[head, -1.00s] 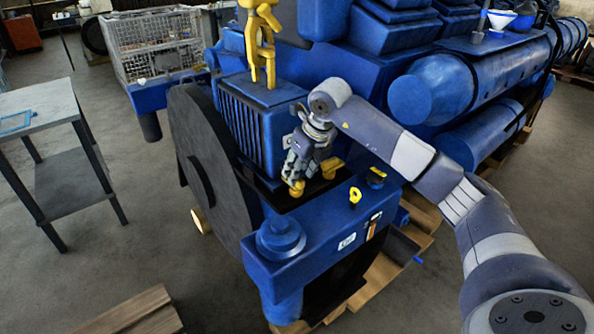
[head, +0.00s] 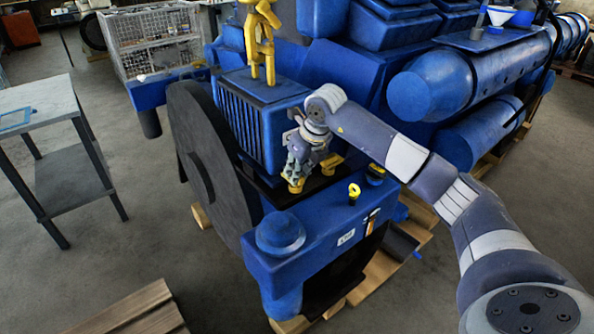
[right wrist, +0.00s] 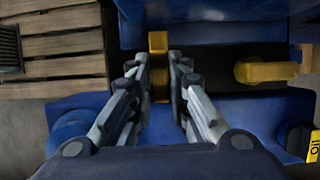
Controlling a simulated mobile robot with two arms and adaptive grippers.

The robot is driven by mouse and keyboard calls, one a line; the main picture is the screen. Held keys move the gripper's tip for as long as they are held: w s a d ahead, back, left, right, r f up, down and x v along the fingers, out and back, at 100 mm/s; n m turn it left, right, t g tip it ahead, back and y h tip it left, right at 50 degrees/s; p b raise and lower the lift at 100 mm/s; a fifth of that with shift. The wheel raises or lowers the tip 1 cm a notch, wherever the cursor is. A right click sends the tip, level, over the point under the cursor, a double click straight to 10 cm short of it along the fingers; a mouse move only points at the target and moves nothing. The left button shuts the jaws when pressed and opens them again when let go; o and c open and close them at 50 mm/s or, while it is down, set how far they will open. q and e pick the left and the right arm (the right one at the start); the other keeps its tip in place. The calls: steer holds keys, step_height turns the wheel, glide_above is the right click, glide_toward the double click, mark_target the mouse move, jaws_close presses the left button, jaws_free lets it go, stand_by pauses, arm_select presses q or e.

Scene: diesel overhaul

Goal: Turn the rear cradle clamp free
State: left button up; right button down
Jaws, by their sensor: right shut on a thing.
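My right gripper (head: 296,179) reaches down over the dark ledge beside the blue finned block and is shut on a yellow clamp (head: 296,187). In the right wrist view this clamp (right wrist: 158,42) shows as an upright yellow bar between the fingers (right wrist: 160,68); its lower part is partly hidden by them. A second yellow clamp (head: 332,162) stands just right of the gripper. In the right wrist view that clamp (right wrist: 265,72) lies to the right, bent like an L and apart from the fingers. I cannot tell from looks which one is the rear clamp. My left gripper is not in view.
A large dark disc (head: 212,160) stands left of the ledge. The blue front housing (head: 330,218) carries a round cap (head: 281,233), a yellow ring (head: 354,192) and a black-yellow cap (head: 375,174). A grey table (head: 40,105) stands left.

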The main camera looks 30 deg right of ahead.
steer(key=shift+n, duration=0.3)
steer(key=shift+d+n+y+b, duration=0.15)
steer(key=shift+n+y+b, duration=0.35)
steer(key=shift+n, duration=0.4)
steer(key=n+y, duration=0.1)
steer(key=n, duration=0.2)
steer(key=shift+w+r+n+g, duration=0.1)
steer(key=shift+w+n+g, duration=0.05)
steer(key=shift+n+g, duration=0.25)
steer(key=n+g+y, duration=0.1)
steer(key=n, duration=0.2)
steer(key=n+g, duration=0.1)
steer(key=n, duration=0.2)
steer(key=shift+w+d+y, duration=0.1)
steer(key=shift+w+y, duration=0.05)
steer(key=shift+y, duration=0.25)
steer(key=n+g, duration=0.2)
steer(key=n, duration=0.3)
steer(key=shift+w, duration=0.1)
steer(key=shift+n, duration=0.4)
steer(key=c, duration=1.5)
jaws_free()
